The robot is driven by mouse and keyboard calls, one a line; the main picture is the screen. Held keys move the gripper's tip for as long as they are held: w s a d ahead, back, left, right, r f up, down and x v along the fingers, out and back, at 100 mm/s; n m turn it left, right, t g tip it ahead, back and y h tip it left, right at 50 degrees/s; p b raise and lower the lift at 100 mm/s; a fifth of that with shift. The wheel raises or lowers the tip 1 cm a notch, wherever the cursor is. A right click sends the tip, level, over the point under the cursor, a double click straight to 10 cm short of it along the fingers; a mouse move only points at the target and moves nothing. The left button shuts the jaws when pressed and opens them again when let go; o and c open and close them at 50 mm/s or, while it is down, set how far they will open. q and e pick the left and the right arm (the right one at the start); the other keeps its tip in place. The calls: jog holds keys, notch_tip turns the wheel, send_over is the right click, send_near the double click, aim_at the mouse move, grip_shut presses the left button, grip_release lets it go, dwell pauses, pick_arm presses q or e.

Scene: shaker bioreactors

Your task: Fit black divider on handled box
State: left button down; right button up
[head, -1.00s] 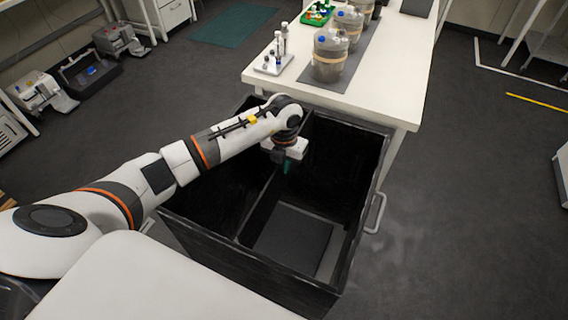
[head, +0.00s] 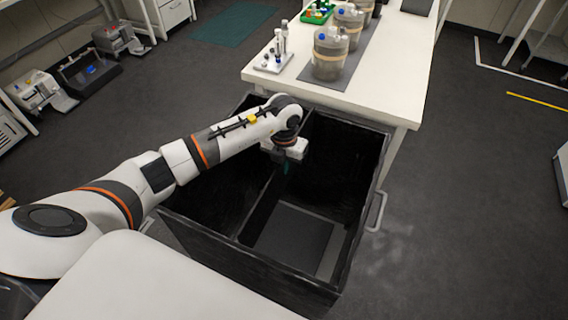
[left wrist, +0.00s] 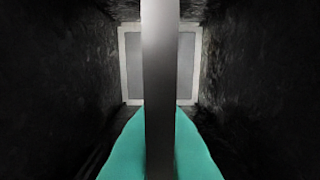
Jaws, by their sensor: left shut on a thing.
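The handled box (head: 265,270) is a large open black box beside the white table, with a silver handle (head: 376,212) on its right side. The black divider (head: 258,209) stands inside it, running lengthwise between the side walls and splitting it into left and right compartments. My left gripper (head: 286,168) is over the middle of the divider, pointing down. In the left wrist view its teal fingers (left wrist: 160,150) are shut on the divider's top edge, which shows as a grey upright strip (left wrist: 160,70). Whether the divider's lower edge is seated is hidden. My right gripper is out of view.
The white table (head: 375,100) adjoins the box's far end and holds jars (head: 330,55) and a small vial rack (head: 272,62). A grey panel (head: 292,236) shows on the floor of the right compartment. The room floor right of the box is clear.

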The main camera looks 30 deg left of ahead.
aim_at(284, 178)
pick_arm(q)
jog(key=shift+f, duration=0.15)
dwell(0.5)
jog(key=shift+f+b, duration=0.6)
jog(key=shift+f, duration=0.05)
jog(key=shift+f, duration=0.2)
jog(key=shift+f+b, duration=0.4)
jog(key=shift+b, duration=0.05)
jog(key=shift+f, duration=0.3)
dwell(0.3)
jog(key=shift+f+b, duration=0.55)
jog(key=shift+b, duration=0.1)
jog(key=shift+f, duration=0.2)
jog(key=shift+f+b, duration=0.55)
jog(key=shift+b, duration=0.1)
jog(key=shift+f, duration=0.15)
